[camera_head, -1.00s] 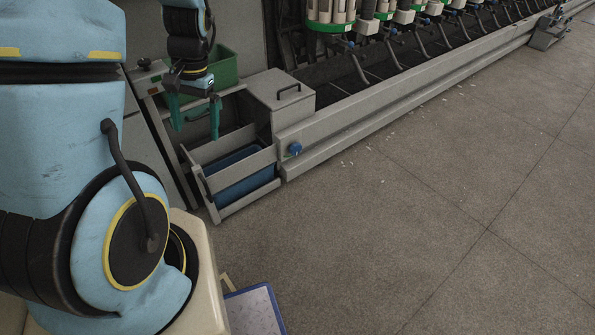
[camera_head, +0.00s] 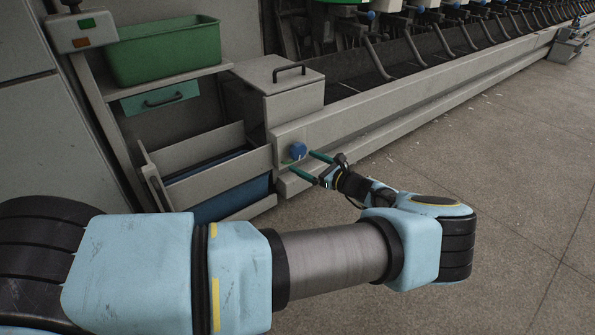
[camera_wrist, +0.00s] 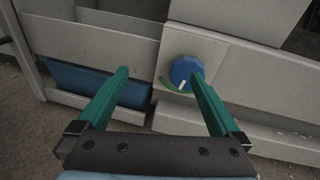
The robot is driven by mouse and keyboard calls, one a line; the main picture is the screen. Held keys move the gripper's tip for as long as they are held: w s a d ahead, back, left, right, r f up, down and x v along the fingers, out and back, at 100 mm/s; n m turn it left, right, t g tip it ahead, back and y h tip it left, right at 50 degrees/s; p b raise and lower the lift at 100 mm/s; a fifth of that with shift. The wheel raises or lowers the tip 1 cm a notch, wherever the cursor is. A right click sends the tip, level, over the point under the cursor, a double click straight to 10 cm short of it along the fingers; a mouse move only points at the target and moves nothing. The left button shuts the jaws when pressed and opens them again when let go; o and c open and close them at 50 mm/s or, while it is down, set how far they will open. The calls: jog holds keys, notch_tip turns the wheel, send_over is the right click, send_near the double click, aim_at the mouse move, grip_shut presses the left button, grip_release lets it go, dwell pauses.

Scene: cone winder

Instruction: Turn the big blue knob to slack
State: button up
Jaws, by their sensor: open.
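The big blue knob (camera_head: 298,150) sits on the grey front plate of the machine, right of the open drawer. In the wrist view the blue knob (camera_wrist: 186,73) has a white pointer mark aimed down and slightly left, with a green arc along its lower left. My gripper (camera_head: 305,163) is open, its two green fingers reaching toward the knob from the right and below. In the wrist view my gripper (camera_wrist: 160,73) has the knob beyond its fingertips, nearer the right finger. No contact with the knob is visible, and nothing is between the fingers.
A grey drawer (camera_head: 210,163) with a blue bin (camera_head: 232,199) stands left of the knob. A green crate (camera_head: 163,53) rests on a shelf above a small green drawer (camera_head: 160,97). A grey box with a handle (camera_head: 285,76) is above the knob. Floor (camera_head: 470,165) is clear at right.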

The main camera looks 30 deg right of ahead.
aim_at(300, 154)
jog(key=s+d+f+m+t+h+b, duration=0.1)
jog(key=s+d+f+m+t+h, duration=0.15)
jog(key=d, duration=0.25)
jog(key=shift+g, duration=0.45)
jog(key=w+b, duration=0.1)
jog(key=w, duration=0.2)
jog(key=w+a+b, duration=0.1)
jog(key=w, duration=0.2)
jog(key=w+a+f+b, duration=0.1)
jog(key=w, duration=0.1)
jog(key=shift+w+a, duration=0.1)
jog(key=shift+w, duration=0.3)
jog(key=shift+w+a+r, duration=0.15)
jog(key=shift+w+r, duration=0.05)
jog(key=shift+w, duration=0.45)
jog(key=shift+c, duration=0.2)
jog(key=c, duration=1.2)
